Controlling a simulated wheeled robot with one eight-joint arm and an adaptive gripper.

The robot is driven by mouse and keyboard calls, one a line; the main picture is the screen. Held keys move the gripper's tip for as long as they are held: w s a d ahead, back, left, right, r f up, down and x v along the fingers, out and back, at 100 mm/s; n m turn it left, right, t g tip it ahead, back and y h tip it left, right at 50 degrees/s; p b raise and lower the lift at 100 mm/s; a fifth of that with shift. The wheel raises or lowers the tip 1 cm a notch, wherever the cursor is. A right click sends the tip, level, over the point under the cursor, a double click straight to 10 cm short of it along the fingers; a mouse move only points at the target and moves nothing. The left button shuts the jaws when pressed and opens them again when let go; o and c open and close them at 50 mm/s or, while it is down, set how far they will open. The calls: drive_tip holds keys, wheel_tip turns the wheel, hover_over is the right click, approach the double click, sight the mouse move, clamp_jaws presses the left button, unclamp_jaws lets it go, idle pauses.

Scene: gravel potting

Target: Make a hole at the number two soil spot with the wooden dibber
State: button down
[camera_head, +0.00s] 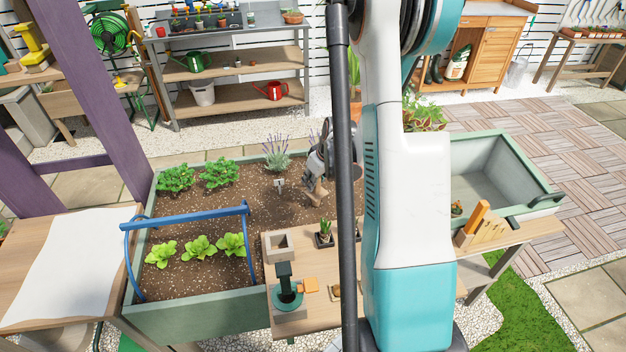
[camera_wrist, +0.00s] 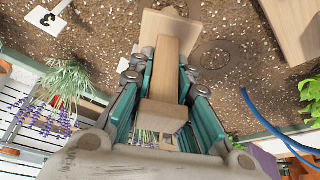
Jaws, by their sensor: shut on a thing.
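My gripper (camera_head: 318,170) is over the soil in the green raised bed (camera_head: 205,304), partly hidden by my arm in the head view. In the wrist view my gripper (camera_wrist: 164,98) is shut on the wooden dibber (camera_wrist: 166,62), and the dibber also shows below it in the head view (camera_head: 317,193). I cannot tell whether its tip touches the soil. A faint ring with a darker patch, a soil spot (camera_wrist: 215,54), lies just right of the dibber in the wrist view. A white marker reading 3 (camera_wrist: 50,17) is at upper left. No number two is readable.
Lavender (camera_head: 277,154) stands behind the marker (camera_head: 280,185) in the bed. A wooden table (camera_head: 280,246) with pots stands in front. A grey-green basin (camera_head: 482,175) is at right.

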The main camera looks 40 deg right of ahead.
drive_tip(key=shift+f, duration=0.3)
drive_tip(key=shift+f+b, duration=0.35)
drive_tip(key=shift+b, duration=0.15)
drive_tip(key=shift+f+b, duration=1.7)
drive_tip(key=shift+f, duration=0.3)
drive_tip(key=shift+r, duration=0.15)
drive_tip(key=shift+r+p, duration=3.2)
drive_tip(key=shift+r, duration=1.8)
drive_tip(key=shift+r, duration=0.1)
drive_tip(key=shift+r+p, duration=1.65)
drive_tip(key=shift+r, duration=0.75)
